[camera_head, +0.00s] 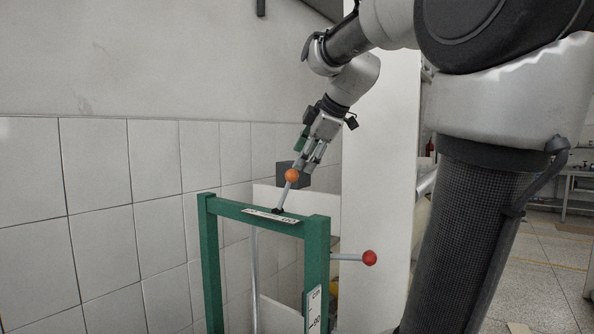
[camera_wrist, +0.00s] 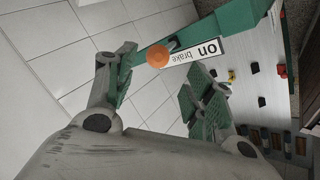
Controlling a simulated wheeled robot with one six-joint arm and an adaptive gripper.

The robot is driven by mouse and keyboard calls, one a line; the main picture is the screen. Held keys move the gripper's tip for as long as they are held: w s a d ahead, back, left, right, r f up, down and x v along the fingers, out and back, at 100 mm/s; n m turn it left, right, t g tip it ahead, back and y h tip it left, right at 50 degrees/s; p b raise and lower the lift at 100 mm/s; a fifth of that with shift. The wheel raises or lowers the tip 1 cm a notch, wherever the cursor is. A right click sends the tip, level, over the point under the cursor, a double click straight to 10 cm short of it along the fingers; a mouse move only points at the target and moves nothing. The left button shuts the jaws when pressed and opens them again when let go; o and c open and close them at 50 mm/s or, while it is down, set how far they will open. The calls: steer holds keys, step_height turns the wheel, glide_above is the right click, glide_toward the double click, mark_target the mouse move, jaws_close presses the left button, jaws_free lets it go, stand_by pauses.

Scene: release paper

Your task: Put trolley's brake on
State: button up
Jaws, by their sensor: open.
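The trolley's green frame (camera_head: 318,260) stands at lower centre in the head view, and its top bar shows in the wrist view (camera_wrist: 195,35). A grey brake lever with an orange ball knob (camera_head: 292,175) rises from the top bar, leaning slightly right. In the wrist view the knob (camera_wrist: 158,56) lies between the finger directions, beside a white label (camera_wrist: 195,50) reading "on" and "brake". My gripper (camera_head: 304,163) is open, pointing down at the knob; its fingers also show in the wrist view (camera_wrist: 160,88). Whether they touch the knob is unclear.
A second lever with a red ball (camera_head: 370,258) sticks out right from the frame's upright. A tiled wall (camera_head: 100,220) stands behind and left. A white column (camera_head: 383,150) rises close behind on the right. A dark grey box (camera_head: 292,180) shows behind the knob.

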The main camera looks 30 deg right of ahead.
steer(key=v, duration=0.3)
steer(key=shift+s+r, duration=0.2)
steer(key=shift+s, duration=0.05)
steer(key=s+a+f+m+g, duration=0.2)
steer(key=s+f+m, duration=0.4)
steer(key=s+f, duration=0.3)
steer(key=s+a+f+m+g, duration=0.2)
steer(key=s+a+f+m, duration=0.2)
steer(key=f, duration=1)
steer(key=s+m, duration=0.2)
steer(key=s, duration=0.2)
steer(key=shift+s+m+h, duration=0.35)
steer(key=shift+m+h, duration=0.05)
